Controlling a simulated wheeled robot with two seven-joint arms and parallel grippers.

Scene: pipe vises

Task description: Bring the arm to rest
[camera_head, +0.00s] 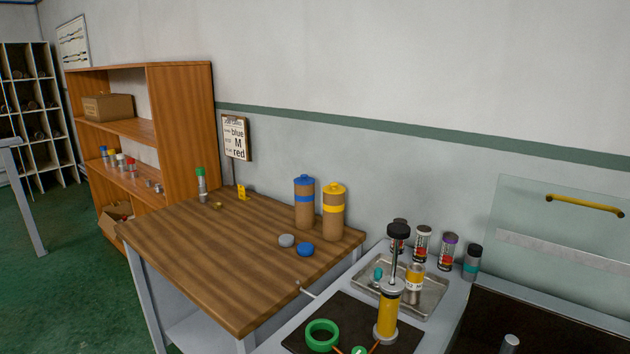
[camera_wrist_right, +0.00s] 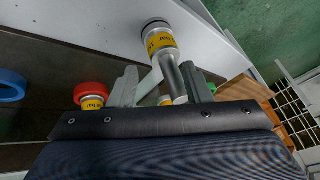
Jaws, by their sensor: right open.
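My right gripper (camera_wrist_right: 162,84) shows in the right wrist view as two grey fingers standing apart above a dark palm. A white cylinder with a yellow label (camera_wrist_right: 161,42) and a grey metal stem lies beyond the fingers, and the stem appears between them. I cannot tell how far it is from the fingers. A red ring-shaped cap on a yellow-labelled piece (camera_wrist_right: 92,98) is left of the left finger. Neither gripper shows in the head view, and my left gripper is in no view.
A wooden table (camera_head: 190,250) holds a blue-banded cylinder (camera_head: 304,205) and a yellow-banded one (camera_head: 333,215). Right of it, a metal tray (camera_head: 432,296), a yellow pump-like cylinder (camera_head: 386,318) and a green ring (camera_head: 321,334) crowd the bench. A wooden shelf (camera_head: 185,130) stands behind. Green floor is open at left.

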